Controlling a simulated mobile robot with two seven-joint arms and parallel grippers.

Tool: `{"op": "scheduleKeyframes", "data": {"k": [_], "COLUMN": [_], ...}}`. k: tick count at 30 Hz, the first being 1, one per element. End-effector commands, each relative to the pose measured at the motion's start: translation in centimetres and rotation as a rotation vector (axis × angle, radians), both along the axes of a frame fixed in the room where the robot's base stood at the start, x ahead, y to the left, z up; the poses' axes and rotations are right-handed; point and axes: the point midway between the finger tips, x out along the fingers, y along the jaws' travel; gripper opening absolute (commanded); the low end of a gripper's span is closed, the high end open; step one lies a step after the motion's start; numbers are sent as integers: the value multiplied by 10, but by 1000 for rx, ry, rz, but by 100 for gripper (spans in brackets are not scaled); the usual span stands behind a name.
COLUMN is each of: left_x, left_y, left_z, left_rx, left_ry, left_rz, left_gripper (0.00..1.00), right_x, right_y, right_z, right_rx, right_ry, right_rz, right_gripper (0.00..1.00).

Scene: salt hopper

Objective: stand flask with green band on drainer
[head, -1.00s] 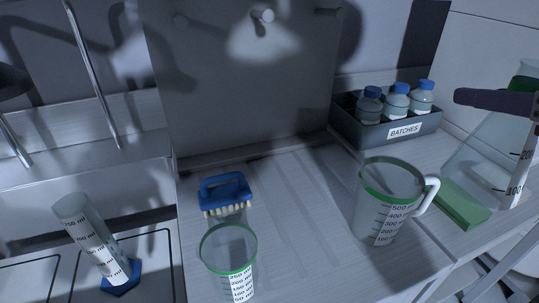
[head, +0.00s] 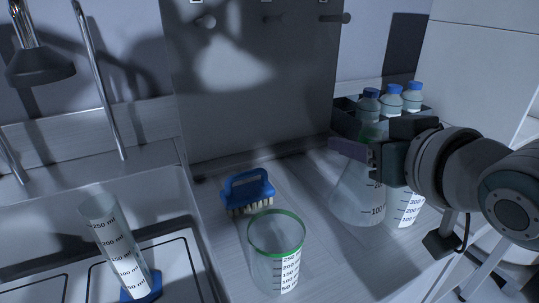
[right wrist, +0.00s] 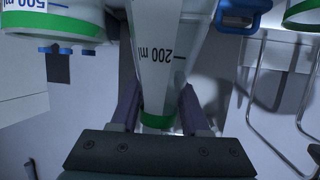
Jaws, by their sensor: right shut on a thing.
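The conical flask (head: 355,198), clear with a white scale, has its green band at the neck. My right gripper (head: 366,152) is shut on that neck, and the flask hangs upright below it, over the right part of the pale drainer (head: 328,255). I cannot tell whether its base touches the surface. In the right wrist view the flask (right wrist: 165,55) sits between the two fingers, its green band (right wrist: 157,123) near the fingertips. My left gripper is not in view.
A green-rimmed beaker (head: 275,258) and a blue brush (head: 247,192) stand left of the flask. The measuring jug (head: 406,207) is partly hidden just behind the flask. Blue-capped bottles (head: 390,100) stand in a dark box behind. The sink, left, holds a tilted cylinder (head: 118,245).

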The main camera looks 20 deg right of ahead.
Motion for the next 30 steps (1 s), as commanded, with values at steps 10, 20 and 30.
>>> {"op": "scheduleKeyframes", "data": {"k": [10, 20, 30], "left_x": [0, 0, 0], "left_y": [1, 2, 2], "left_z": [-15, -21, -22], "left_rx": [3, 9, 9], "left_ry": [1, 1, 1], "left_rz": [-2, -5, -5], "left_gripper": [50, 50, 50], "right_x": [0, 0, 0], "right_y": [0, 0, 0], "right_z": [-48, -71, -73], "right_rx": [1, 1, 1], "right_ry": [1, -3, -1], "right_rz": [1, 1, 1], "right_gripper": [0, 0, 59]}}
